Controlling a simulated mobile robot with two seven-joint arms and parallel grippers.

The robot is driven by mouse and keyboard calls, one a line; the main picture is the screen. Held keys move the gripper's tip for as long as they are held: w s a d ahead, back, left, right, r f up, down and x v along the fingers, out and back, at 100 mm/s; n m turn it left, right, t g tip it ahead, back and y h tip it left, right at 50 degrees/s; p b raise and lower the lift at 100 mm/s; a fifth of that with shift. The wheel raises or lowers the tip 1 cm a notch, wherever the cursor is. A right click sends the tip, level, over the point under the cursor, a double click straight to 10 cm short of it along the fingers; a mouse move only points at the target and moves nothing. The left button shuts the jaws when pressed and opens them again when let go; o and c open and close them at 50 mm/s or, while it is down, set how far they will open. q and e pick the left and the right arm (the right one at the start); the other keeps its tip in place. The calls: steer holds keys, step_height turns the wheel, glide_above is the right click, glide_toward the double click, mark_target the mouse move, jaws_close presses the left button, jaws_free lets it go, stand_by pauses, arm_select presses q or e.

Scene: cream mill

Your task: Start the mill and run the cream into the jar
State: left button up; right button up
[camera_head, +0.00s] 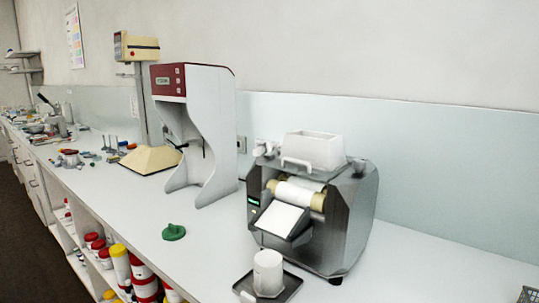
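The mill (352,222) stands on the white counter at the centre right, a dark grey machine with pale rollers (300,192) across its front. A white hopper (314,150) sits on top of it. A white sloped plate (279,217) hangs out below the rollers. A small green display (254,201) is lit on its left front. A white jar (268,272) stands upright on a dark square tray (291,286) in front of the mill, below the plate. Its contents cannot be made out. Neither of my grippers shows in the view.
A tall white machine with a red panel (168,80) stands left of the mill. A green lid-like piece (173,232) lies on the counter between them. A wire basket (528,295) is at the right edge.

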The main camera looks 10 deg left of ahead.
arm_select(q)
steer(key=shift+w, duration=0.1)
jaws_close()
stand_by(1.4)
